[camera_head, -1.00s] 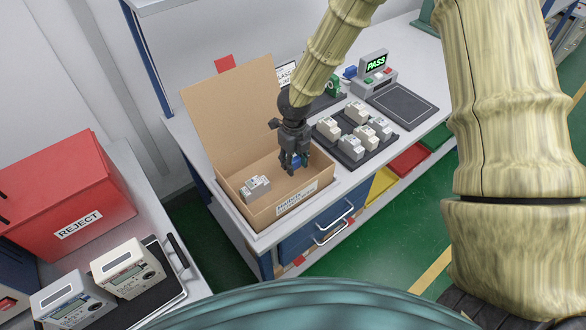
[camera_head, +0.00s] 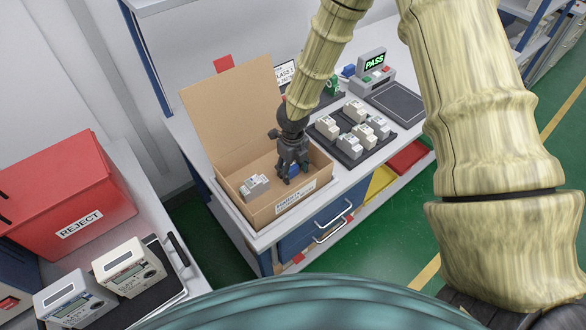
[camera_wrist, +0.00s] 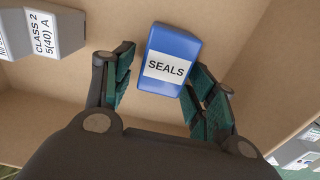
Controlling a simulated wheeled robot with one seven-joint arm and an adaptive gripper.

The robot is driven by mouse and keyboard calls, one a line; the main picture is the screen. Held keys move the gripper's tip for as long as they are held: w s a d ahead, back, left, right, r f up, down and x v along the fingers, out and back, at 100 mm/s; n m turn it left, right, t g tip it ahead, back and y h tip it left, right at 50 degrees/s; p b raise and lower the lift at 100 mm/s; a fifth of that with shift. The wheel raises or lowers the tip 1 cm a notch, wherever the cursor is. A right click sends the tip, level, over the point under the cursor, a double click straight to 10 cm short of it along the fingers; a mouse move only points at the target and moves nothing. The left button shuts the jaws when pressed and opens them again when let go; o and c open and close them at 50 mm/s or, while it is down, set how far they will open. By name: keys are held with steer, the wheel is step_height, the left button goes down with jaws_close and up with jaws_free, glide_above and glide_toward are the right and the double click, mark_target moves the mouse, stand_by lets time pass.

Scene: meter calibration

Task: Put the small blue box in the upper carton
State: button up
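The small blue box (camera_wrist: 168,62), labelled SEALS, is inside the open cardboard carton (camera_head: 233,202). In the head view the blue box (camera_head: 294,169) shows partly behind the fingers. My gripper (camera_head: 294,176) points down into the carton. In the wrist view my gripper (camera_wrist: 160,85) is open, its fingers on either side of the box. A gap shows between the left finger and the box; the right finger overlaps or comes very near the box's edge. Whether the box rests on the carton floor is hard to tell.
Grey-white meter modules (camera_head: 254,187) lie in the carton's left part; one also shows in the wrist view (camera_wrist: 52,30). A dark tray (camera_head: 350,147) with several modules stands right of the carton. A PASS tester (camera_head: 374,66) stands behind. A red REJECT bin (camera_head: 62,200) is left.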

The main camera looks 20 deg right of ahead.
mark_target(293, 167)
step_height(293, 167, up, 12)
steer(key=b, duration=0.2)
steer(key=shift+r, duration=0.15)
stand_by(0.6)
stand_by(1.3)
